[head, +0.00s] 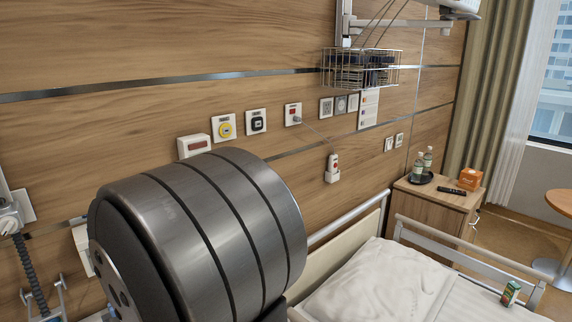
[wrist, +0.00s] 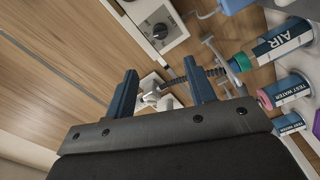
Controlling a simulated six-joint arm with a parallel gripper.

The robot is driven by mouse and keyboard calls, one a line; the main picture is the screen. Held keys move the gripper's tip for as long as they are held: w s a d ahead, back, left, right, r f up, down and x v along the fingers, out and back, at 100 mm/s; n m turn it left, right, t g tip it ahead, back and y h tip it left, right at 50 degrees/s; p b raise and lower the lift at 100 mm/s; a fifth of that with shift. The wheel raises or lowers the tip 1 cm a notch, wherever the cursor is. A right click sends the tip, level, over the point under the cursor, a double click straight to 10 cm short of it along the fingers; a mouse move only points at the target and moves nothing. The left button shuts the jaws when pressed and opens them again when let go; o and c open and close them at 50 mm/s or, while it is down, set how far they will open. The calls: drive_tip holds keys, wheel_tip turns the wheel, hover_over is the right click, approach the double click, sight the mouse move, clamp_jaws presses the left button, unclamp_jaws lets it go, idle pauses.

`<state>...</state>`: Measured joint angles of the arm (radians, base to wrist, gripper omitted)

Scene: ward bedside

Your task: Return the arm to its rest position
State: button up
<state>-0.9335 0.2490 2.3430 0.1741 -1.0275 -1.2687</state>
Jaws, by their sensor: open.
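My gripper (wrist: 160,90) shows in the wrist view with its two blue fingers spread apart and nothing between them. Beyond the fingers are a wood-panelled wall and wall fittings with a dark corrugated hose (wrist: 195,77). My gripper does not show in the head view. There, a large dark grey rounded part of my arm fills the lower left and hides part of the wall and the bed.
The bed (head: 385,280) lies at lower right, with a small green carton (head: 510,293). A bedside cabinet (head: 430,197) holds bottles. A wire basket (head: 360,75) hangs on the wall.

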drive_tip(key=x, duration=1.5)
drive_tip(key=v, duration=1.7)
drive_tip(key=w+a+m, duration=0.9)
drive_tip(key=w+a, duration=0.3)
drive_tip(key=v, duration=0.8)
drive_tip(key=shift+s+d, duration=0.25)
drive_tip(key=shift+s, duration=0.05)
drive_tip(key=shift+o, duration=0.2)
